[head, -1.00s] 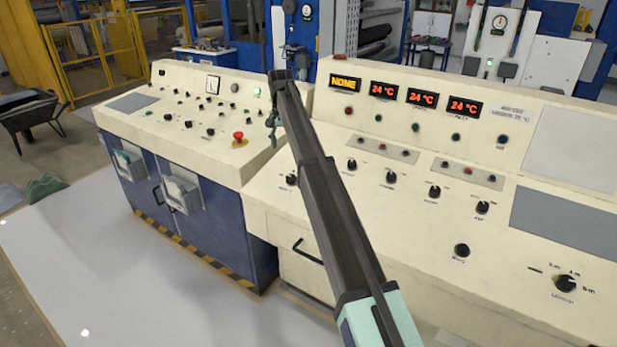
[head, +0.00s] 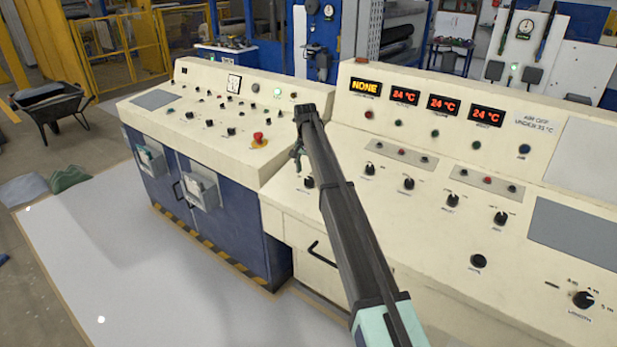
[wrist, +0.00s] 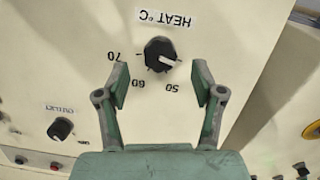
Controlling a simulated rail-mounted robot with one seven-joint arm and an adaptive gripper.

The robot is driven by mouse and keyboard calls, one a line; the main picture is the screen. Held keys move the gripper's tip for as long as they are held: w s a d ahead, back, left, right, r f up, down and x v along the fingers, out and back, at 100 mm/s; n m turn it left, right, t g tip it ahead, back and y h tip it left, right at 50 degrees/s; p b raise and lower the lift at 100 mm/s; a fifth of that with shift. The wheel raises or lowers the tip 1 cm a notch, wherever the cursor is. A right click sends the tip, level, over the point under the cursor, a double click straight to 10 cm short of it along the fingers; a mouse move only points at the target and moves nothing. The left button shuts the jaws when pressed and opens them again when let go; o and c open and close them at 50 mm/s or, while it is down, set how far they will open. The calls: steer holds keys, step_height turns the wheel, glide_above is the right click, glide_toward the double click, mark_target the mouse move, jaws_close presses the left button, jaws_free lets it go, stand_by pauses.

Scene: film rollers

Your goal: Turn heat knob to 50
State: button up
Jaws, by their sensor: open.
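The black heat knob (wrist: 158,52) is at the upper middle of the wrist view, below an upside-down "HEAT °C" label (wrist: 164,19). Its white pointer points right and slightly down. The numbers 70, 60 and 50 (wrist: 172,88) run along its left and lower sides; 50 lies below the pointer. My gripper (wrist: 161,84) is open, with one finger to the lower left and one to the lower right of the knob, and nothing between them. In the head view, the heat knob (head: 308,182) is near the console's left edge, with my gripper (head: 298,153) just above it.
Another knob (wrist: 61,128) is at the wrist view's lower left. In the head view, more knobs, including one (head: 370,168) nearby, dot the cream console. A red stop button (head: 258,137) is on the left console. Displays (head: 404,96) read 24 °C.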

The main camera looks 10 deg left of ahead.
mark_target(309, 179)
steer(key=shift+d+f, duration=0.1)
steer(key=shift+f, duration=1.9)
steer(key=c, duration=1.1)
